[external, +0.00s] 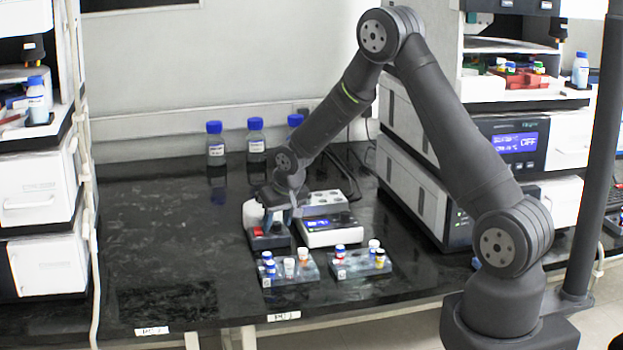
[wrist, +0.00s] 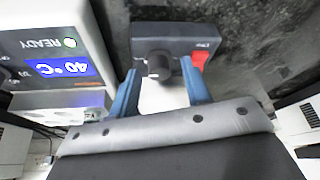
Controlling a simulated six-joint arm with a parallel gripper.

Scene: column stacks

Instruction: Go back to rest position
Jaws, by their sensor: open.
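My gripper (wrist: 165,90) is open, its two blue fingers spread apart with nothing held between them in the wrist view. In the external view my gripper (external: 277,214) is low over the bench, by a small dark device with a red switch (external: 257,231). In the wrist view that device (wrist: 177,40) lies just beyond the fingertips, with its dark knob in line with the gap between them. Whether the fingers touch the device cannot be told.
A white heater block (external: 330,230) with a lit display stands right beside the gripper. Two vial racks (external: 291,270) (external: 359,265) stand in front. Bottles (external: 215,145) line the back wall. White instrument stacks (external: 408,190) stand to the right. The bench's left part is clear.

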